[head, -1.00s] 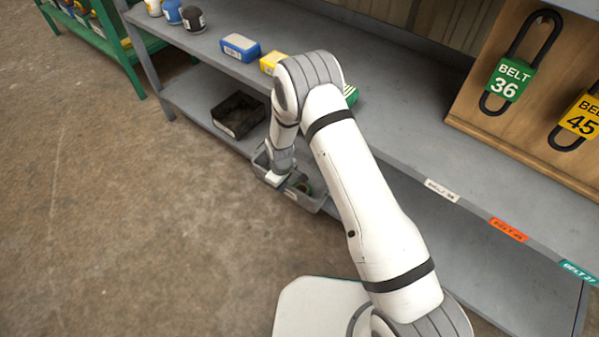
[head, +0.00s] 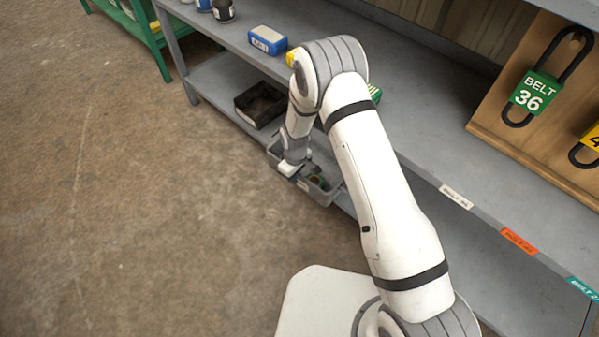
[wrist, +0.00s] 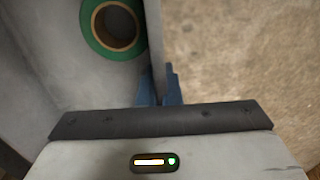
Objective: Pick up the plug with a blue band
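A grey bin (head: 329,196) sits on the lower shelf, with small dark and green items in it. I cannot make out a plug with a blue band in either view. My gripper (head: 290,168) points down at the bin's front left part in the head view; its fingers are hidden there. In the wrist view my gripper's two blue fingertips (wrist: 160,84) are close together with a narrow gap, at the bin's wall (wrist: 153,35). I cannot tell whether they hold anything. A green ring with a brown inside (wrist: 113,28) lies beyond the fingers, left of that wall.
A black open bin (head: 260,104) stands left of the grey bin. A blue box (head: 267,40) and several small containers stand on the upper shelf (head: 425,140), which overhangs behind my arm. The concrete floor (head: 150,220) is clear.

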